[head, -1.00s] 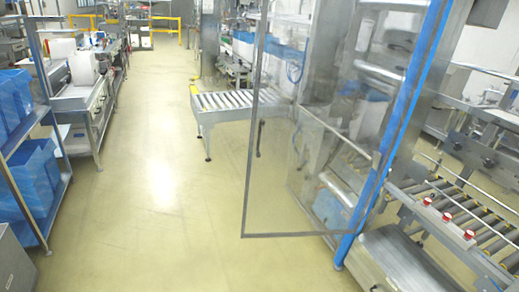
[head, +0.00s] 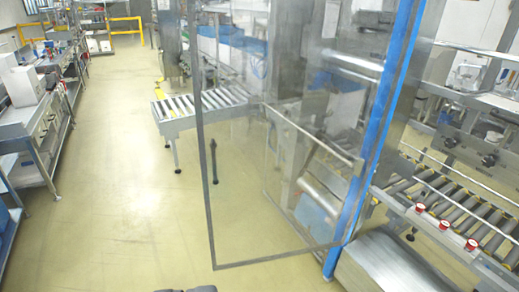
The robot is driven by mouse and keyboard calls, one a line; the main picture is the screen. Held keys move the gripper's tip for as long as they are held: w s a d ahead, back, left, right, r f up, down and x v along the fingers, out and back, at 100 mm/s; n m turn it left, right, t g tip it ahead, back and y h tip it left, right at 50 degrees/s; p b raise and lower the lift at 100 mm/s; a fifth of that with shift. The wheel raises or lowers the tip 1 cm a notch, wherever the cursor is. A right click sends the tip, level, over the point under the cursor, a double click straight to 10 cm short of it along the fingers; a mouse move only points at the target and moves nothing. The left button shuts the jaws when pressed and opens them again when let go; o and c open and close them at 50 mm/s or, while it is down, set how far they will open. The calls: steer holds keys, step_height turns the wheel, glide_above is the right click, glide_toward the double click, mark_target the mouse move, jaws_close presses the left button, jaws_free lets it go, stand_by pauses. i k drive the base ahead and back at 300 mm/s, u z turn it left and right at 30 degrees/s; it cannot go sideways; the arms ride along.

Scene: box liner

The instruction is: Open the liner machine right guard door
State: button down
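The guard door (head: 250,215) is a large clear panel in a thin grey frame, in the middle of the head view. Its right side meets the blue post (head: 375,130) of the liner machine. Its left edge reaches out toward the aisle, so it appears to stand out from the machine. A short dark upright bar (head: 213,162), perhaps the handle, shows at the door's left edge. A dark grey sliver (head: 188,289) at the bottom edge may be the top of my gripper. Its fingers are hidden, and it is apart from the door in the picture.
A roller conveyor (head: 205,105) stands behind the door. Another conveyor with red buttons (head: 445,224) is at the right. A workbench (head: 40,130) lines the left. Yellow rails (head: 125,30) stand far back. The floor aisle (head: 110,200) between bench and door is clear.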

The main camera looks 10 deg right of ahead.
mark_target(191, 12)
steer(key=z, duration=0.05)
steer(key=i, duration=1.7)
steer(key=u, duration=0.65)
